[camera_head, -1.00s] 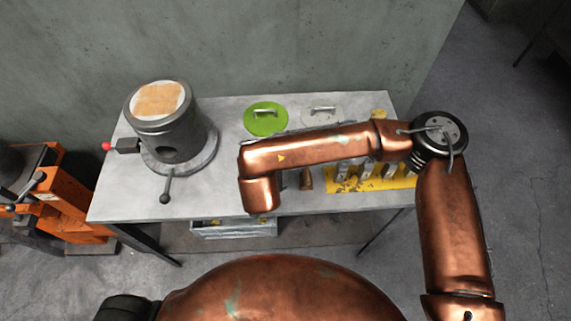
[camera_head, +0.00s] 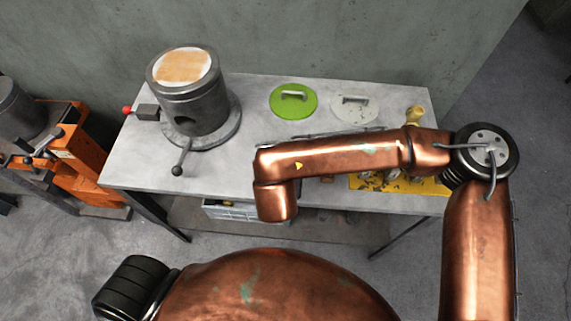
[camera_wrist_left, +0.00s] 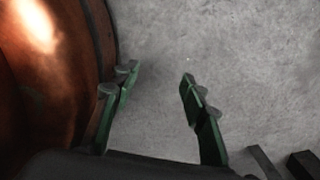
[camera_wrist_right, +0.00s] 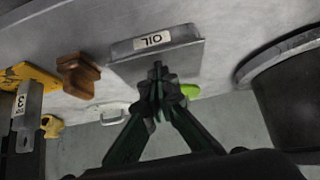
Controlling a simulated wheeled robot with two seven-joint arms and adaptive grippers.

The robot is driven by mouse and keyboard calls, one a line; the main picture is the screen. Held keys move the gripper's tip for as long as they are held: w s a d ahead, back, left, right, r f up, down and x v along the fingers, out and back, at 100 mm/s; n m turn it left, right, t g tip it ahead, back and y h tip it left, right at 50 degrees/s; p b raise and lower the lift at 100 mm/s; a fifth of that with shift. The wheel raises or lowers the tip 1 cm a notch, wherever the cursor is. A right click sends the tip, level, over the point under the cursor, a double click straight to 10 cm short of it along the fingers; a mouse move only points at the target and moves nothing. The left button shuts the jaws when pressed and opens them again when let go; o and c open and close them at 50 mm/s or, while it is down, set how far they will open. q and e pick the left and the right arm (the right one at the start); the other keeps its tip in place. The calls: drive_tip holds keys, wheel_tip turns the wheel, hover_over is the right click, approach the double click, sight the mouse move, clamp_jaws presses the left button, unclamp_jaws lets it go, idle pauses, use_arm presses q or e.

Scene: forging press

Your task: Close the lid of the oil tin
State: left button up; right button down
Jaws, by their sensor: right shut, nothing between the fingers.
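My left gripper (camera_wrist_left: 158,75) is open and empty above the bare concrete floor in the left wrist view.
A grey cylinder device (camera_head: 194,105) with a lever stands on the table's left (camera_head: 130,165). A green disc (camera_head: 284,100) and a white disc (camera_head: 352,107), both with handles, lie at the back. A brown block (camera_wrist_right: 78,76) and yellow rack (camera_wrist_right: 28,74) are beside the tin.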

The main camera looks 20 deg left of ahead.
drive_tip(key=shift+r, duration=0.45)
use_arm(q)
drive_tip(key=shift+w+r+p, duration=1)
drive_tip(key=shift+r+p, duration=0.05)
drive_tip(key=shift+p, duration=0.05)
use_arm(e)
drive_tip(key=s+d+r, duration=0.3)
drive_tip(key=s+r, duration=0.2)
drive_tip(key=s, duration=0.4)
drive_tip(key=shift+s, duration=0.35)
drive_tip(key=shift+f, duration=0.1)
